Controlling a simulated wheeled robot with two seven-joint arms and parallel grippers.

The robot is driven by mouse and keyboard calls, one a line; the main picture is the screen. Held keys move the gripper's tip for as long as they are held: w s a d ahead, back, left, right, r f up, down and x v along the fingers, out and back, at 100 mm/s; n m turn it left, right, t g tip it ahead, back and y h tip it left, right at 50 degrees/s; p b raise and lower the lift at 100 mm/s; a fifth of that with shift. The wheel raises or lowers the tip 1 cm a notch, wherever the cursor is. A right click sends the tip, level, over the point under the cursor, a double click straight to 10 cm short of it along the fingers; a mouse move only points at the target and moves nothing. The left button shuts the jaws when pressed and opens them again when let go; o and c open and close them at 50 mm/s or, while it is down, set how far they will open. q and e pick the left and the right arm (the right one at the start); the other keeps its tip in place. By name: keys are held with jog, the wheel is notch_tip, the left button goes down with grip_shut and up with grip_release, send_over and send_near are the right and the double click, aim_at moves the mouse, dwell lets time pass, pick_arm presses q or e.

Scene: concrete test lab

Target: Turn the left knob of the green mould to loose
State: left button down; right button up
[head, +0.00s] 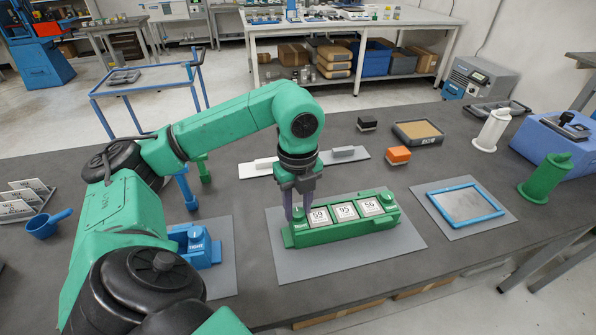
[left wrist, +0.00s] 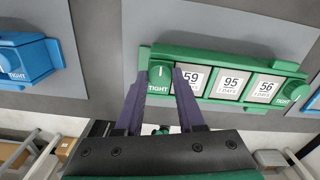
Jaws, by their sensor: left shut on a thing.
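The green mould (head: 350,233) lies on a grey mat, with three tiles reading 59, 95 and 56 in its row of slots. Its left knob (left wrist: 160,73) is round and green with a pale mark pointing roughly up in the left wrist view. The word TIGHT shows below it; no loose label is readable. My left gripper (head: 303,213) comes down from above on the mould's left end. Its two purple fingers (left wrist: 160,85) are shut on the left knob, one on each side. The right knob (left wrist: 296,92) is free. My right gripper is not in view.
A blue mould (head: 200,246) stands on its own mat (head: 222,282) to the left. A blue-framed tray (head: 465,203) and a green plunger-like tool (head: 545,178) stand right. Orange (head: 398,155) and black (head: 367,124) blocks lie behind. The dark table is clear in front.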

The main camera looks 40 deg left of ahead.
aim_at(298, 212)
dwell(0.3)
pick_arm(q)
jog(key=c, duration=0.5)
grip_release()
notch_tip(298, 212, up, 6)
jog(key=shift+p, duration=0.65)
notch_tip(298, 212, up, 9)
jog(key=p, duration=0.6)
jog(key=shift+f, duration=0.15)
